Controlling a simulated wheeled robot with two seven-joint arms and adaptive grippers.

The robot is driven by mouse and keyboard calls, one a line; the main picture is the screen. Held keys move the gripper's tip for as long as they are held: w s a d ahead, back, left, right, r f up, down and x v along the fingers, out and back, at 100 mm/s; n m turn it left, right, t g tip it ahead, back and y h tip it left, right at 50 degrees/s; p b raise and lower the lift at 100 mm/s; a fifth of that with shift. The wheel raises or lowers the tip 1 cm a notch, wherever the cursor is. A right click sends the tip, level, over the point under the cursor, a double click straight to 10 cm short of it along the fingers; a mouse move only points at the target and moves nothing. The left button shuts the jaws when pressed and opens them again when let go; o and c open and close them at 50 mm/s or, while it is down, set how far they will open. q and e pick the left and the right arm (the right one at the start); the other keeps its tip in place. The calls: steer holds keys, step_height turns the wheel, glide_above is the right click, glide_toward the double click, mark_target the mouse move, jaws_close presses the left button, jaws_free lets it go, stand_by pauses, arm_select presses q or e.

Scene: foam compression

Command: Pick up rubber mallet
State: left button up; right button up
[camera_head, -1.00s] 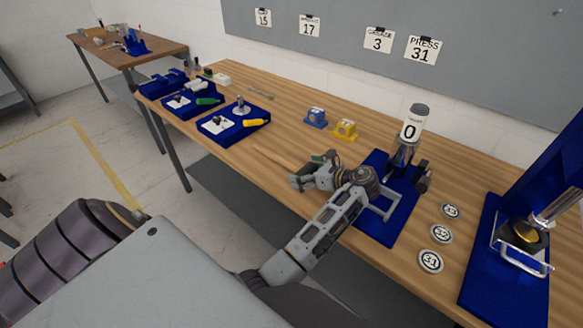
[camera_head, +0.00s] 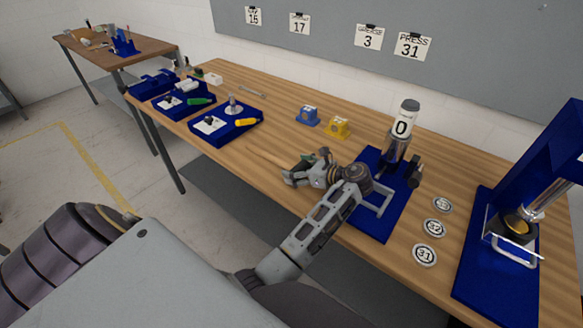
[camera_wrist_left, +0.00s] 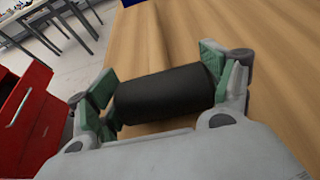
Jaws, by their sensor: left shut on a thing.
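The rubber mallet shows in the left wrist view as a thick black cylindrical head (camera_wrist_left: 168,94). It lies crosswise between the green pads of my left gripper (camera_wrist_left: 160,92), which is shut on it. In the head view, my left gripper (camera_head: 303,171) is low over the front part of the wooden bench, left of a blue base plate. A thin, light wooden handle (camera_head: 264,156) sticks out to the left of the fingers there. The mallet head is mostly hidden by the gripper in that view. I cannot tell whether the mallet touches the bench. My right gripper is not in view.
The blue base plate (camera_head: 378,222) carries a cylinder marked 0 (camera_head: 402,126). Numbered discs (camera_head: 434,228) and a blue press (camera_head: 480,265) stand to the right. Yellow (camera_head: 339,127) and blue (camera_head: 307,115) blocks lie behind the gripper. Blue trays (camera_head: 240,130) are at the left.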

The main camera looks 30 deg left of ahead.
arm_select(q)
steer(key=shift+r, duration=0.7)
step_height(320, 180, up, 8)
steer(key=shift+r+p, duration=0.1)
steer(key=shift+p, duration=0.3)
steer(key=shift+r, duration=0.25)
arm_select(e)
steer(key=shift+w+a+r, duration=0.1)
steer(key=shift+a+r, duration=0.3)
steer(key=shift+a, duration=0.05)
